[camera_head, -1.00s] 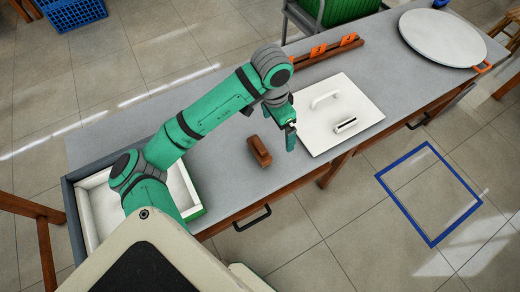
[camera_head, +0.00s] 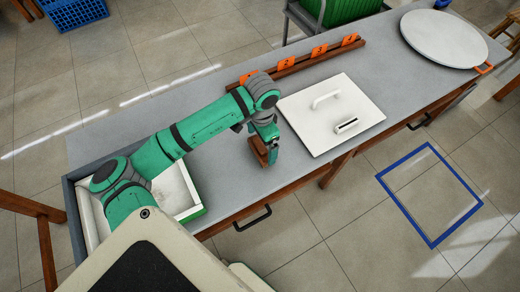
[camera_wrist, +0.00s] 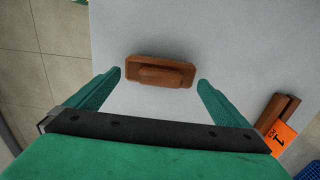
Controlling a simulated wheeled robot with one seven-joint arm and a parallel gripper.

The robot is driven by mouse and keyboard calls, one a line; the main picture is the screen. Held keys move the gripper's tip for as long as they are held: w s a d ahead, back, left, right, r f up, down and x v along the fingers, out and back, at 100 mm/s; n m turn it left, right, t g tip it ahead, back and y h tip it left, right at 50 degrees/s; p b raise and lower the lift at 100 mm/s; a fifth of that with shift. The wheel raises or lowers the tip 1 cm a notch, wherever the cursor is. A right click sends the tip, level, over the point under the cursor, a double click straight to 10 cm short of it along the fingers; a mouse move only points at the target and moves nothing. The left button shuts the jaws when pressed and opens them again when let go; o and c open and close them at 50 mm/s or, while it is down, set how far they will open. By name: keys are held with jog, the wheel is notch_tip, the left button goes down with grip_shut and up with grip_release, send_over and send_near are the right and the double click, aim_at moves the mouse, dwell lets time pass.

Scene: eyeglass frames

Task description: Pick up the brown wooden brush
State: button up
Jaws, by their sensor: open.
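The brown wooden brush (camera_wrist: 160,73) lies flat on the grey table, its raised handle facing up. In the wrist view it sits between and a little beyond the two green fingertips of my gripper (camera_wrist: 160,77), with bare table on both sides of it. My gripper is open and empty. In the head view my gripper (camera_head: 272,160) is over the brush (camera_head: 258,150), and my arm hides part of it. I cannot tell the exact height of the fingertips above the table.
A white board with a handle and a slot (camera_head: 350,100) lies to the right. A wooden rail with orange numbered tags (camera_head: 300,64) runs along the back. A white tray (camera_head: 190,215) stands at the left end. A round white plate (camera_head: 445,40) is at the far right.

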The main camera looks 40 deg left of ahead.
jog(key=shift+f, duration=0.95)
jog(key=c, duration=0.8)
jog(key=shift+w, duration=0.1)
